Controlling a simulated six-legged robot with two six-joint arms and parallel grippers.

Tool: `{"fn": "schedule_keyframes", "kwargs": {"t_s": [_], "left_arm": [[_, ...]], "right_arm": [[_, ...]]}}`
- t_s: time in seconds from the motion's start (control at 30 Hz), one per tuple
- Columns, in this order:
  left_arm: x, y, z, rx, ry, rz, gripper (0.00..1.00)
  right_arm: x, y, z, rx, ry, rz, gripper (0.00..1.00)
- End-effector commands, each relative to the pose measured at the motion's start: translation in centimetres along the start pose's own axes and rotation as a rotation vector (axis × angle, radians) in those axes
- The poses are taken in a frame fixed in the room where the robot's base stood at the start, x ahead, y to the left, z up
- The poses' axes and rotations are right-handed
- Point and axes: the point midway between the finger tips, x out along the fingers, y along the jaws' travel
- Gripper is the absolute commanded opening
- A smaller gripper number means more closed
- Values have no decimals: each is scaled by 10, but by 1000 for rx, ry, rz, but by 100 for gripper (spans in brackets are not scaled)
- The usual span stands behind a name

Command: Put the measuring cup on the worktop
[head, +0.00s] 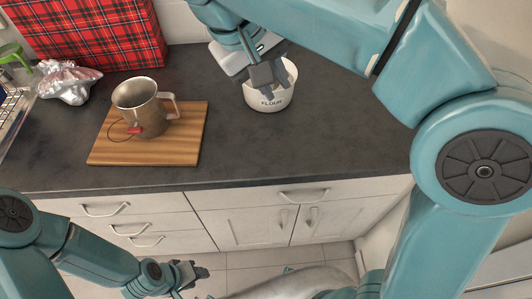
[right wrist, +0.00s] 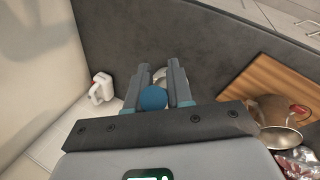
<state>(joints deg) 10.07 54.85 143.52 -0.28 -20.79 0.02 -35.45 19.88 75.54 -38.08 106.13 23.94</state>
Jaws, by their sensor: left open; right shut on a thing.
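My right gripper (head: 268,82) points down over the white tub marked FLOUR (head: 270,99) on the worktop (head: 310,135). In the right wrist view its fingers (right wrist: 158,84) are shut on a blue round thing (right wrist: 152,98). This may be an end of the measuring cup; the rest of it is hidden. A metal mug with a handle (head: 138,103) and a red tag stands upright on a wooden board (head: 185,152), apart from the gripper. My left gripper (head: 196,277) is open and empty, low in front of the drawers.
A red tartan box (head: 90,35) and a crumpled, shiny bag (head: 68,82) stand at the back left. A white bottle (right wrist: 101,88) shows in the wrist view.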

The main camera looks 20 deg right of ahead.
Motion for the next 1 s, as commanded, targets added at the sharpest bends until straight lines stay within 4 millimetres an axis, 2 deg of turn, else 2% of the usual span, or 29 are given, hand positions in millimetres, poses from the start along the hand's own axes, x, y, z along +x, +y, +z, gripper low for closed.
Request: {"fn": "schedule_keyframes", "kwargs": {"t_s": [0.03,0.23,0.33,0.7,0.8,1.0], "left_arm": [[9,-3,0,0,0,0,43],[17,-6,0,0,0,0,43],[23,-8,-1,0,0,0,43],[41,-15,-1,0,0,0,43],[43,-16,-1,0,0,0,43],[44,-16,-1,0,0,0,43]], "right_arm": [[6,-9,0,-12,5,1,0],[7,-25,0,-38,16,0,0],[19,-33,0,-45,17,1,0],[115,-73,3,-47,14,2,0],[134,-81,3,-45,16,2,0],[154,-88,4,-44,18,1,0]]}}
